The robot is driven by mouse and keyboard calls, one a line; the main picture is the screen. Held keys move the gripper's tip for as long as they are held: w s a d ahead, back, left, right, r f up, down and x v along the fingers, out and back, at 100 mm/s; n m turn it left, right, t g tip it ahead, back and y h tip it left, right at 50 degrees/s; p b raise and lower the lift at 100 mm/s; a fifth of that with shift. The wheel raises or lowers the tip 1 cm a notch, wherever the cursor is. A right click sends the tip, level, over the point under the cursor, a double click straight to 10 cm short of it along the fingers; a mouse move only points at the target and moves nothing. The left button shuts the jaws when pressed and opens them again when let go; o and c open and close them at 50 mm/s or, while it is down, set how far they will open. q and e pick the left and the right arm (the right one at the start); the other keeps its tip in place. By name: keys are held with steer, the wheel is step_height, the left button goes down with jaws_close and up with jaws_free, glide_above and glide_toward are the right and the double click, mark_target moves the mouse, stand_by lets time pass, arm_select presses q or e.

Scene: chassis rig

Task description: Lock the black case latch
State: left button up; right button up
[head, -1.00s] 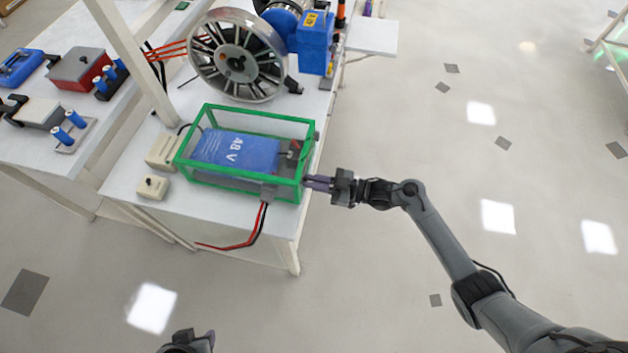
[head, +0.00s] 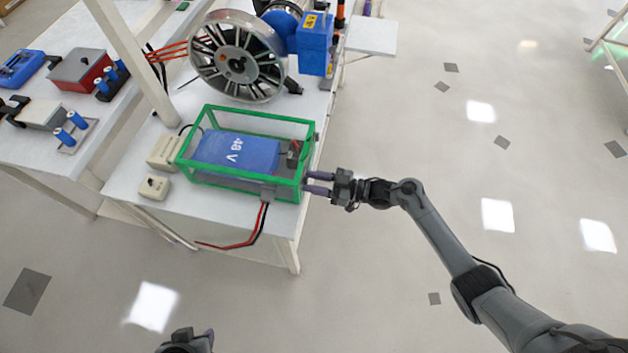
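A clear case with a green frame (head: 245,112) stands on the white bench, with a blue 48 V battery (head: 235,152) inside. I cannot make out the black latch for certain. The fingertips are at or very near the green frame; contact cannot be told. My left gripper (head: 190,342) is at the bottom edge, mostly cut off.
Red and black cables (head: 264,222) hang from the case front. Two beige boxes (head: 153,187) stand left of it. A large wheel motor (head: 238,58) and a white post (head: 135,60) stand behind. The floor to the right is clear.

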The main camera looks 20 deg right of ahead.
steer(key=v, duration=1)
steer(key=shift+s+d, duration=0.25)
steer(key=shift+d, duration=0.05)
